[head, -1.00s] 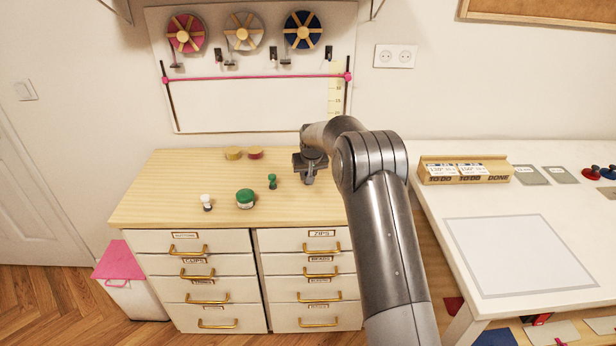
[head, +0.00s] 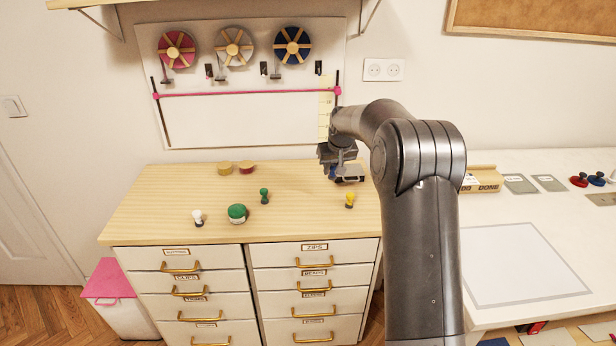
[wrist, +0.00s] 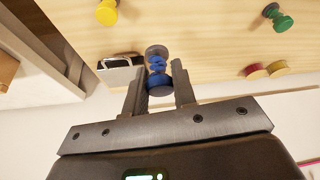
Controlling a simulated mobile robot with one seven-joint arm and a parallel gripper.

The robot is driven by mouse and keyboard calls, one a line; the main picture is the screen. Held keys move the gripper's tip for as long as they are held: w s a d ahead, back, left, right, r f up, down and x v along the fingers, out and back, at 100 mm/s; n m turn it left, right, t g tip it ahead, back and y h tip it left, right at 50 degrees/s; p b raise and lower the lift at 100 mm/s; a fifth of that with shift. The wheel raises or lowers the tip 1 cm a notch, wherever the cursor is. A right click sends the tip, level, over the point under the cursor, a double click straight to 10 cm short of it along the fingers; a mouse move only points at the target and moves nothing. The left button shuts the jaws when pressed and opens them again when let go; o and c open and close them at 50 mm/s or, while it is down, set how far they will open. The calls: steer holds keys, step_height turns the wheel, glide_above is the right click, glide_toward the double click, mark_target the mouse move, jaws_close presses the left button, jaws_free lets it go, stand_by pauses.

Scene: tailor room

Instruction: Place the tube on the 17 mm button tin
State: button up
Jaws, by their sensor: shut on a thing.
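In the wrist view, my gripper (wrist: 160,88) is shut on a small upright tube (wrist: 157,65) with a dark grey round end and blue contents. In the head view, my gripper (head: 334,172) is over the back right of the wooden cabinet top, and a bit of blue shows at its fingers.
A yellow spool-shaped piece (head: 350,200) stands in front of the tin. A green piece (head: 264,195), a round green-topped container (head: 237,213), a white piece (head: 198,217) and two low round pieces, yellow (head: 225,168) and red (head: 246,167), stand further left. Bare wood lies between.

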steer(key=s+a+r+n+y, duration=0.15)
steer(key=s+a, duration=0.25)
steer(key=a, duration=0.5)
steer(key=s+a+r+n, duration=0.3)
steer(key=a, duration=0.7)
glide_toward(234, 206)
steer(key=shift+w+a+f, duration=0.15)
steer(key=shift+w+f, duration=0.05)
steer(key=shift+w, duration=0.8)
steer(key=shift+a+f, duration=0.3)
steer(key=shift+f, duration=1.85)
steer(key=shift+f, duration=0.1)
steer(key=o, duration=1)
